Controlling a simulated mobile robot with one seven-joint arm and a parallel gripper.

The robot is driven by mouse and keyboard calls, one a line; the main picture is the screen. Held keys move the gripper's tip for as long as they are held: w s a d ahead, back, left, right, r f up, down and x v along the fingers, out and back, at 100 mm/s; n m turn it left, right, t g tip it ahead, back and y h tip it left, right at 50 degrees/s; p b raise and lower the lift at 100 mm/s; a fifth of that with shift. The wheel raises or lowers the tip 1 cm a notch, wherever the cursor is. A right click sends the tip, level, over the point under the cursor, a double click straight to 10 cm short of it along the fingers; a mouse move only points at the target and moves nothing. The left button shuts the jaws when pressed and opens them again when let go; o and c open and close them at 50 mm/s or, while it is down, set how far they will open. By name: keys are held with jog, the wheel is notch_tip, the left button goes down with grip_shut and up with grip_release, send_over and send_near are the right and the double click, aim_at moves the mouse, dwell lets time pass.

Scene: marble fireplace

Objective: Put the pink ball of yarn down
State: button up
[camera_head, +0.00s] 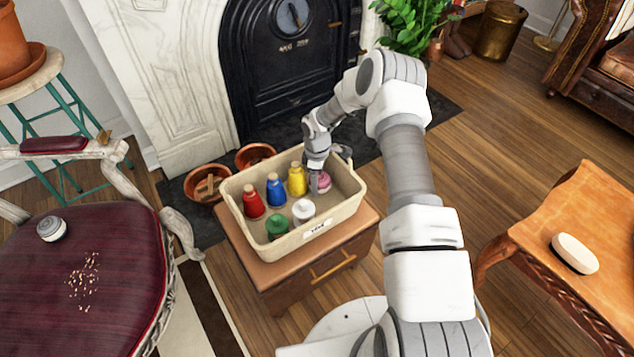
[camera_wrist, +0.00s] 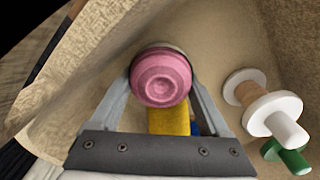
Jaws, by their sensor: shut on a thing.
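The pink ball of yarn (camera_head: 321,182) is between the fingers of my gripper (camera_head: 317,176), inside the right part of the beige basket (camera_head: 331,217). In the wrist view the pink ball (camera_wrist: 161,77) looks rounded, with rings on its near face, and my gripper's fingers (camera_wrist: 162,90) touch its two sides. A yellow spool (camera_head: 297,179) stands just left of it; in the wrist view yellow (camera_wrist: 168,122) shows below the ball. I cannot tell whether the ball rests on the basket floor.
The basket also holds red (camera_head: 253,202), blue (camera_head: 276,189), green (camera_head: 277,227) and white (camera_head: 303,211) spools. It stands on a small wooden cabinet (camera_head: 300,267). A maroon chair (camera_head: 125,270) is at left, an orange wooden table (camera_head: 585,220) at right.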

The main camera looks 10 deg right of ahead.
jog(key=shift+r, duration=0.1)
jog(key=shift+f, duration=0.2)
jog(key=o, duration=1.2)
